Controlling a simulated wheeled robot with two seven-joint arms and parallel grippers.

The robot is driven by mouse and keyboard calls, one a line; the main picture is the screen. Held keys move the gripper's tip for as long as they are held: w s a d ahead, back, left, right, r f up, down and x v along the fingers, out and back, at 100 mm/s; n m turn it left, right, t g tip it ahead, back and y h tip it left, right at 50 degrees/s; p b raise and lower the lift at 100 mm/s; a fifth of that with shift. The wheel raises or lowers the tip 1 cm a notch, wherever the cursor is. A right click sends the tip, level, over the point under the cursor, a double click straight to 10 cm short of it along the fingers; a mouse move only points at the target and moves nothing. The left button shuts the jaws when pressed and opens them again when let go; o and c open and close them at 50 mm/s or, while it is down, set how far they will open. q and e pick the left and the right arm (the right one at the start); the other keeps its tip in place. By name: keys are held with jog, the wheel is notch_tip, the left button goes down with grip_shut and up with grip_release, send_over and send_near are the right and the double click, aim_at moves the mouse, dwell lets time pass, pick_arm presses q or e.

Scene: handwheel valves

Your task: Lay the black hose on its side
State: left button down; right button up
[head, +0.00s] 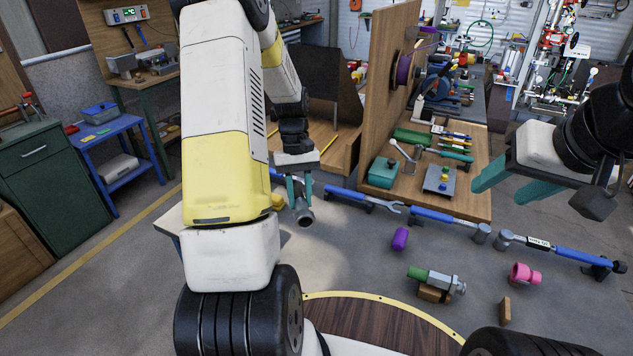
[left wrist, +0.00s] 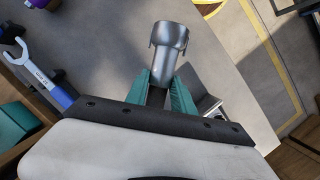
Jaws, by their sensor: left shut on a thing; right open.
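My left gripper (head: 299,190) is shut on a grey tube-like piece (head: 304,216) with a wider round end; I take it for the black hose, though it looks metallic grey. In the left wrist view the piece (left wrist: 168,52) sticks out beyond the teal fingers (left wrist: 160,92), its wide end away from the gripper. The piece appears held above the floor, near a light-topped surface edge; the gap below it cannot be told. My right gripper (head: 527,197) is open and empty at the right, its teal fingers wide apart.
A purple piece (head: 400,239), a green-and-grey fitting (head: 436,280), a pink fitting (head: 524,274) and a small wooden block (head: 505,310) lie ahead. A blue table (head: 110,145) stands at left.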

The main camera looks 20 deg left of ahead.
pick_arm(q)
jog(key=shift+f, duration=3.85)
jog(key=shift+f, duration=0.55)
jog(key=c, duration=0.9)
grip_release()
jog(key=shift+o, duration=0.3)
jog(key=o, duration=0.5)
jog(key=shift+r, duration=3.45)
